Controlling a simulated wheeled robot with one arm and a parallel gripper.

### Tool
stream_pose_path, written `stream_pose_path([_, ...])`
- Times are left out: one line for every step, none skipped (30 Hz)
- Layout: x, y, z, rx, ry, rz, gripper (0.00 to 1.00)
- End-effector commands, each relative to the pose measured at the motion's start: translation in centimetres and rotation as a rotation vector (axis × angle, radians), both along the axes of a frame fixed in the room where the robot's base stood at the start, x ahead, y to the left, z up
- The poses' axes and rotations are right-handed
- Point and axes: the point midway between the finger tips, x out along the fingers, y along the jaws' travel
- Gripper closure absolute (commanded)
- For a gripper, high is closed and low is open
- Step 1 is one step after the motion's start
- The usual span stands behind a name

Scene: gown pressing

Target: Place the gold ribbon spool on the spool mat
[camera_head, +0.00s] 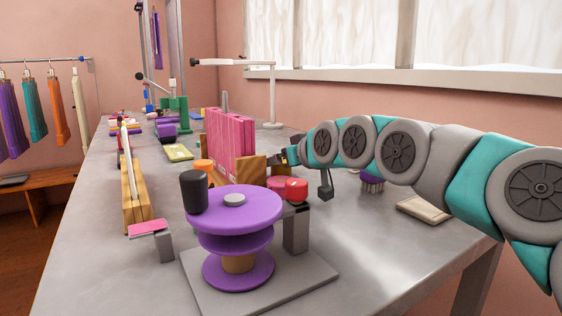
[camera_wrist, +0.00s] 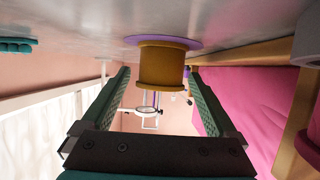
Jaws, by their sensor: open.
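The gold ribbon spool (camera_wrist: 162,65) shows in the wrist view, which is upside down with the tabletop along its top. It stands upright on a round purple mat (camera_wrist: 135,40), which looks like the spool mat; only the mat's rim shows around it. My gripper (camera_wrist: 157,74) is open, with one dark green finger on each side of the spool's line and the spool near the fingertips. A gap shows left of the spool; the right finger looks closer, and contact cannot be told. In the head view my gripper (camera_head: 288,156) is beside the pink folded cloth, and the spool is hidden.
The pink cloth (camera_head: 230,132) stands in a wooden holder close by my gripper; it also fills the right of the wrist view (camera_wrist: 255,100). A purple tiered stand (camera_head: 236,215) is in front. A white post (camera_head: 272,95) stands behind. Clear tabletop (camera_head: 385,245) lies at right.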

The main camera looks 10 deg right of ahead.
Motion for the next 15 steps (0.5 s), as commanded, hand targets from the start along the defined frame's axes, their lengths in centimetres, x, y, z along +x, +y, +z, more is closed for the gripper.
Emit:
stream_pose_path([0.0,0.0,0.0,0.0,0.0,0.0,0.07])
stream_pose_path([0.0,0.0,0.0,0.0,0.0,0.0,0.07])
stream_pose_path([0.0,0.0,0.0,0.0,0.0,0.0,0.07])
stream_pose_path([0.0,0.0,0.0,0.0,0.0,0.0,0.07])
stream_pose_path([0.0,0.0,0.0,0.0,0.0,0.0,0.07])
stream_pose_path([0.0,0.0,0.1,0.0,0.0,0.0,0.07])
stream_pose_path([0.0,0.0,0.2,0.0,0.0,0.0,0.07])
stream_pose_path([0.0,0.0,0.3,0.0,0.0,0.0,0.07])
stream_pose_path([0.0,0.0,0.5,0.0,-0.001,0.0,0.07])
stream_pose_path([-0.2,-0.1,0.4,0.0,-0.001,-0.001,0.07])
stream_pose_path([-0.4,-0.2,0.5,0.0,-0.002,-0.001,0.07])
stream_pose_path([-0.7,-0.2,0.6,0.001,-0.003,-0.001,0.07])
stream_pose_path([-0.9,-0.3,0.7,0.001,-0.003,-0.001,0.07])
stream_pose_path([-1.2,-0.4,0.9,0.001,-0.004,-0.001,0.07])
stream_pose_path([-1.6,-0.6,1.1,0.001,-0.004,-0.001,0.07])
